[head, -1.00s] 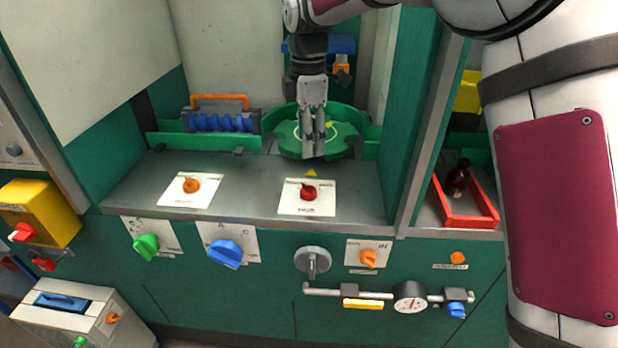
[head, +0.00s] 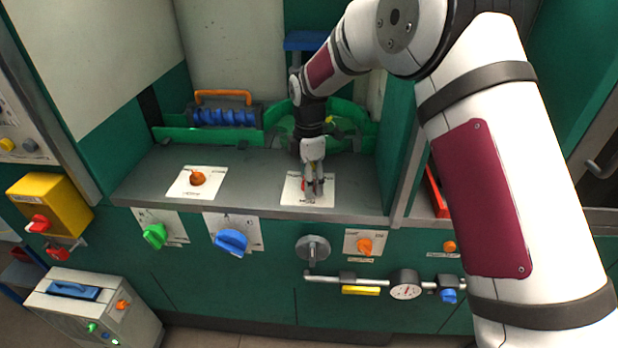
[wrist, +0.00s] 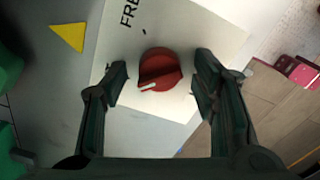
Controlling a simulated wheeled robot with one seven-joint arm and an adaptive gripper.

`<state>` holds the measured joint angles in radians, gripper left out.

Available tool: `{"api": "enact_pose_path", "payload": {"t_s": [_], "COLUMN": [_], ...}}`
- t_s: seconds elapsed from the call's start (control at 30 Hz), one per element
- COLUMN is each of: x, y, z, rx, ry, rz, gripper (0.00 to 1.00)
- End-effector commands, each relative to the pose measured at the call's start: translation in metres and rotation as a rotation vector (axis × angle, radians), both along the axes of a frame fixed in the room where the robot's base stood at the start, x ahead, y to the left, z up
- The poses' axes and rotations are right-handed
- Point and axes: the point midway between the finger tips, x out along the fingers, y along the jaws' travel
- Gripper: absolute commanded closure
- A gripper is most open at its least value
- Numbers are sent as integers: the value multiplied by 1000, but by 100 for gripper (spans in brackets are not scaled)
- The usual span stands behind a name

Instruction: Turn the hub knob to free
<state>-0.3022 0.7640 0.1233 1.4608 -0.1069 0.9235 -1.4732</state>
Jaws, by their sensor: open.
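The hub knob (wrist: 160,69) is a red round knob with a white pointer mark, on a white label plate (wrist: 205,28) on the grey counter. In the wrist view it sits between the two fingers of my gripper (wrist: 161,85), which is open, with a gap on each side. The letters "FRE" show near the plate's top left; the rest of the word is cut off. The pointer mark is at the knob's lower left, away from those letters. In the head view my gripper (head: 315,190) points down over the plate and mostly hides the knob.
An orange knob (head: 197,178) on its own plate is to the left on the counter. Green (head: 154,236) and blue (head: 231,242) knobs are on the front panel below. A green fixture (head: 345,125) stands behind my gripper. A yellow triangle (wrist: 68,37) marks the counter.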

Motion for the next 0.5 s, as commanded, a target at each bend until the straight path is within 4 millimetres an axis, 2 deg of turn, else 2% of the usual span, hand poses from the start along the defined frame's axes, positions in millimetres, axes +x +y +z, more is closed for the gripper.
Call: {"api": "enact_pose_path", "payload": {"t_s": [0.2,0.27,0.4,0.43,0.5], "x": [0,0,0,0,0], "y": [0,0,0,0,0], "z": [0,0,0,0,0], "rx": [0,0,0,0,0], "ry": [0,0,0,0,0], "rz": [0,0,0,0,0], "gripper": [46,58,89,95,95]}}
